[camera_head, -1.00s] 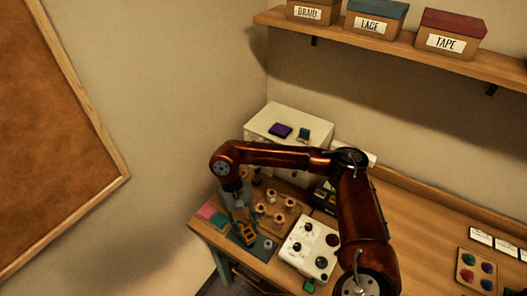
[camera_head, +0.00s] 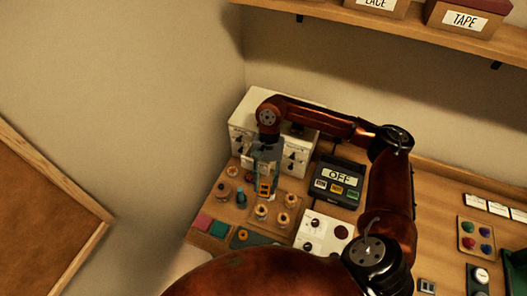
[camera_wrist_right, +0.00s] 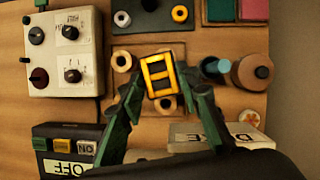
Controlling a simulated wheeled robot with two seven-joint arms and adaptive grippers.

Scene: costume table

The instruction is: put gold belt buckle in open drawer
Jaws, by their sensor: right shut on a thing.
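The gold belt buckle (camera_head: 265,187) is a small yellow-gold frame with a crossbar. My right gripper (camera_head: 264,182) is shut on it and holds it above the wooden spool rack. In the right wrist view the buckle (camera_wrist_right: 160,75) sits between the fingertips of the right gripper (camera_wrist_right: 161,82). The white drawer cabinet (camera_head: 241,118) stands at the back left of the table, beyond the gripper and partly hidden by my right arm. Which drawer is open is hard to tell. My left gripper is not in view.
Thread spools (camera_head: 290,201) stand under and beside the gripper. A black box marked OFF (camera_head: 338,178) and a white control box with knobs (camera_head: 322,232) lie to the right. Pink and green swatches (camera_head: 203,221) lie at the left edge. A shelf (camera_head: 380,22) runs above.

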